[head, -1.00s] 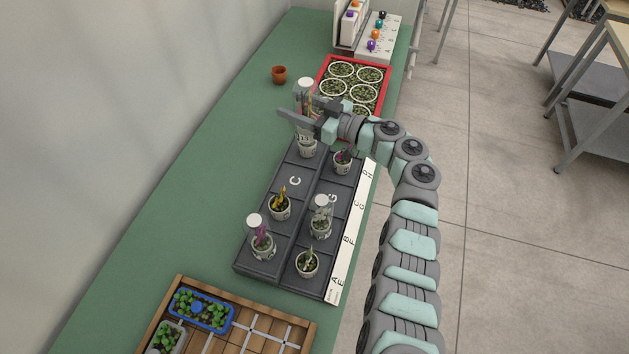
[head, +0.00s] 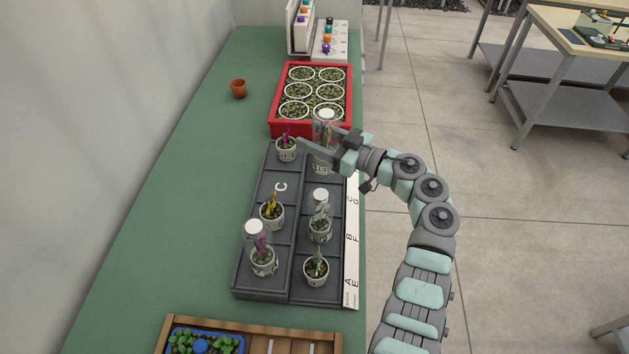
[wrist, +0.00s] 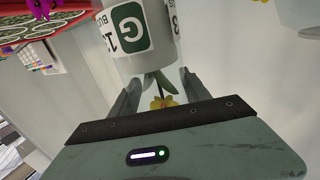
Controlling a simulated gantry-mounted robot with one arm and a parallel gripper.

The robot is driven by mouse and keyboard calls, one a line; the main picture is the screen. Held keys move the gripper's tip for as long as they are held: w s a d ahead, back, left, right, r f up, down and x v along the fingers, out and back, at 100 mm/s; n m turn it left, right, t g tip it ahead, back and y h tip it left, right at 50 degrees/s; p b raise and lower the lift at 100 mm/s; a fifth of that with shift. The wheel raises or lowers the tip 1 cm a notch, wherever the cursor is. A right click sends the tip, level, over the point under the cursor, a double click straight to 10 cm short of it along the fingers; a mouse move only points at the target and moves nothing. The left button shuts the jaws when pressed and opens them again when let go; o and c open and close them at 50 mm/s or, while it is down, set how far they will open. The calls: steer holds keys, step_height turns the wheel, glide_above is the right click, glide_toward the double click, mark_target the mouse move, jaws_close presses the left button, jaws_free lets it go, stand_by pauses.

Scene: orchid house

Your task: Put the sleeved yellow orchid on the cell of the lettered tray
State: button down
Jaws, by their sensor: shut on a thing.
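My gripper (head: 328,146) is shut on the sleeved yellow orchid, at the far end of the tray's right column. Its white pot (head: 323,164) and clear sleeve (head: 325,117) show in the head view; I cannot tell whether the pot touches the tray. In the wrist view my gripper (wrist: 159,98) has the pot (wrist: 138,42), with a green G label, beyond the fingers and the yellow flower (wrist: 166,101) between them. The dark lettered tray (head: 292,190) has letters A, B, C, E, F and G readable; my gripper and the pot hide its far right cell.
A sleeved purple orchid (head: 261,255), an unsleeved yellow orchid (head: 271,212), a purple orchid (head: 286,150), a sleeved pale plant (head: 320,222) and a small potted plant (head: 316,268) stand in the tray. A red crate (head: 276,126) lies beyond.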

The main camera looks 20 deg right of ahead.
mark_target(316, 172)
step_height(316, 172, down, 13)
steer(key=b, duration=0.4)
steer(key=shift+f, duration=0.1)
steer(key=c, duration=0.5)
jaws_free()
steer(key=shift+s+d+r, duration=0.15)
steer(key=shift+s+r, duration=0.1)
steer(key=p+v, duration=0.2)
steer(key=v, duration=0.9)
steer(key=shift+s+d+f, duration=0.1)
steer(key=shift+s, duration=0.1)
